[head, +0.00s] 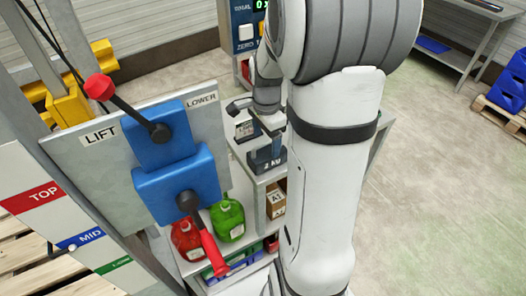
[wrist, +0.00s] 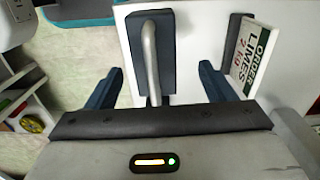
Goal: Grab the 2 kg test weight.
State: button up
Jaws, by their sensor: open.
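The 2 kg test weight (head: 267,161) is a dark blue-grey block with a "2 KG" marking. It stands on the pale top of a shelf unit, just below my gripper (head: 256,116) in the head view. In the wrist view the weight (wrist: 168,60) shows from above with its silver bar handle (wrist: 151,62). My gripper (wrist: 160,82) is open and empty. The handle appears between the two dark fingers, nearer the left one, with gaps on both sides. My arm hides part of the area to the right in the head view.
An "ORDER LIMES 2 kg" card (wrist: 254,54) is close to the right finger. A lever panel (head: 85,155) with blue blocks and red-knobbed levers stands left of the weight. Red (head: 187,242) and green (head: 228,222) jugs sit lower down. Open floor (head: 440,180) lies right.

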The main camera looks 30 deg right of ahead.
aim_at(267, 150)
jog(key=f, duration=0.6)
jog(key=shift+s, duration=0.4)
jog(key=shift+c, duration=0.5)
grip_shut()
jog(key=shift+w+r, duration=0.15)
